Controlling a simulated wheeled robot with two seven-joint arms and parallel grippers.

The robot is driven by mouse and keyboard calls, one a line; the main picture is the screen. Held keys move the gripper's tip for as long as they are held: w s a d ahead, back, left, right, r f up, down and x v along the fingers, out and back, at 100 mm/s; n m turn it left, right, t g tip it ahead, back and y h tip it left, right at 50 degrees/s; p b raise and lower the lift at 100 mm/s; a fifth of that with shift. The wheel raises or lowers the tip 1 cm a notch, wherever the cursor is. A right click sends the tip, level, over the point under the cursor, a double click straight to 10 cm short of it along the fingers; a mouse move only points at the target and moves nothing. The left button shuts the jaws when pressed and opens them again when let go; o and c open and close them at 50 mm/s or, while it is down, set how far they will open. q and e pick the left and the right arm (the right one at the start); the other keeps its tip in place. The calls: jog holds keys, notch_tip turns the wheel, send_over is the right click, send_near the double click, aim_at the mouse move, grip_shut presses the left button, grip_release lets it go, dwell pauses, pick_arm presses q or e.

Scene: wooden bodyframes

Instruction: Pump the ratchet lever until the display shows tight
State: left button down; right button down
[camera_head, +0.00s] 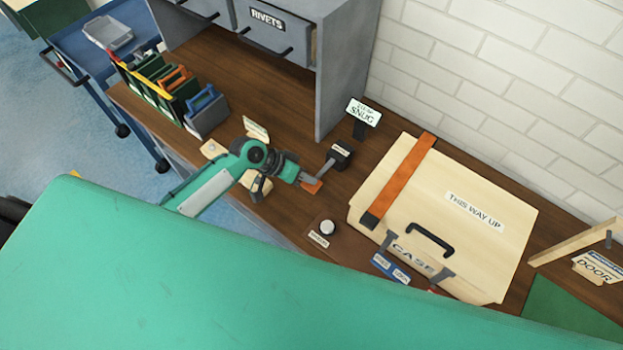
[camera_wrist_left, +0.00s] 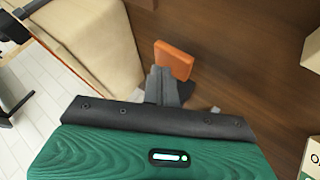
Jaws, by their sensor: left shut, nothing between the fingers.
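The ratchet (camera_head: 341,152) is a small dark block on the bench, with a grey lever (camera_head: 326,168) ending in an orange grip (camera_head: 312,186). The display (camera_head: 363,112) is a small white sign on a dark stand behind it; its large word reads SNUG, and the smaller line above is too small to read surely. My left gripper (camera_head: 301,178) is shut and empty, right by the orange grip. In the left wrist view the closed fingers (camera_wrist_left: 160,84) point towards the orange grip (camera_wrist_left: 174,60); I cannot tell whether they touch. My right gripper is not in view.
A pale wooden case (camera_head: 440,220) with an orange strap (camera_head: 403,175) stands right of the ratchet. A round white knob (camera_head: 327,227) sits in front. A grey cabinet (camera_head: 346,60) stands behind, and several bins (camera_head: 170,92) stand at the left.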

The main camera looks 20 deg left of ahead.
pick_arm(q)
jog(key=shift+r+p, duration=0.35)
jog(key=shift+r, duration=0.25)
jog(key=shift+r, duration=0.1)
notch_tip(320, 180, up, 5)
jog(key=p, duration=0.4)
dwell(0.6)
